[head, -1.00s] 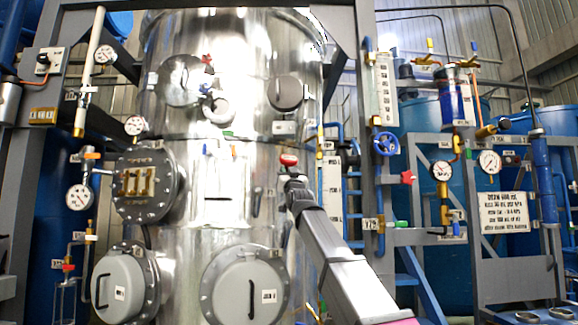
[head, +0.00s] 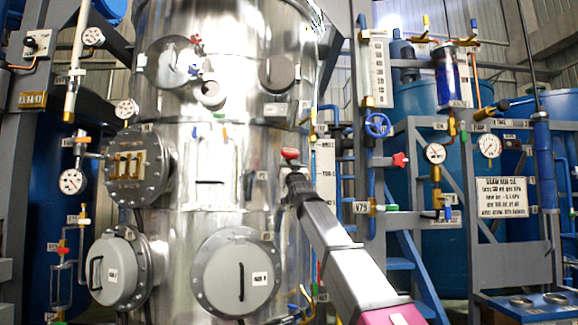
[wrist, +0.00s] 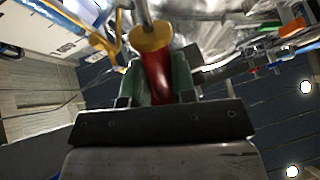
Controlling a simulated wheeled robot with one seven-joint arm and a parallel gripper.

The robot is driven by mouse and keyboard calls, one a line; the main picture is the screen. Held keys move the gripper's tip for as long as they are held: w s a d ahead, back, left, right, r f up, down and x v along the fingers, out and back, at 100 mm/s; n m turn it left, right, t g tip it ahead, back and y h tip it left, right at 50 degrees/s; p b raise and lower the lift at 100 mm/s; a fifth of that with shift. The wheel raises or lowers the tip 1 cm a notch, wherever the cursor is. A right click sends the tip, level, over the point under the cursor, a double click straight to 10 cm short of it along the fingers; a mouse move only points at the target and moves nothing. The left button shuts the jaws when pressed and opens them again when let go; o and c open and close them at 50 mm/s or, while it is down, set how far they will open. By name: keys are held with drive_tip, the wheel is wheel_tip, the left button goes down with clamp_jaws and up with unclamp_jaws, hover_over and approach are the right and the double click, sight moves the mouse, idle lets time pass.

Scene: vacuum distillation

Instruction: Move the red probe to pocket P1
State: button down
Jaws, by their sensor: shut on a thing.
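My gripper (head: 293,172) is in front of the right side of the shiny steel column in the head view. It is shut on the red probe (head: 290,154), whose red end shows just above the jaws. In the wrist view, the jaws (wrist: 156,85) hold the probe's red handle (wrist: 157,72) between two green finger pads. A brass collar and a metal rod extend from the handle, away from the gripper. I cannot pick out pocket P1, as the labels on the column are too small to read.
The steel column (head: 215,170) carries round flanged covers, including one at lower right (head: 240,275). Pipes with a blue handwheel (head: 378,125), gauges and a blue ladder stand to the right.

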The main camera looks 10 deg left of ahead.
drive_tip(key=shift+w+a+f, duration=0.25)
drive_tip(key=shift+w+f, duration=0.2)
drive_tip(key=shift+f, duration=0.25)
drive_tip(key=shift+w+a+f, duration=0.2)
drive_tip(key=shift+w+f, duration=0.2)
drive_tip(key=shift+f, duration=0.25)
drive_tip(key=shift+w+a+f, duration=0.25)
drive_tip(key=shift+w+f, duration=0.2)
drive_tip(key=shift+f, duration=0.25)
drive_tip(key=w+a+f, duration=0.2)
drive_tip(key=w+f, duration=0.3)
drive_tip(key=f, duration=0.2)
drive_tip(key=shift+a+f, duration=0.35)
drive_tip(key=shift+f, duration=0.05)
idle(3.7)
drive_tip(key=c, duration=0.8)
unclamp_jaws()
drive_tip(key=shift+c, duration=0.2)
drive_tip(key=shift+s, duration=0.1)
drive_tip(key=v, duration=1)
drive_tip(key=shift+s+d+f, duration=0.2)
drive_tip(key=shift+f, duration=0.05)
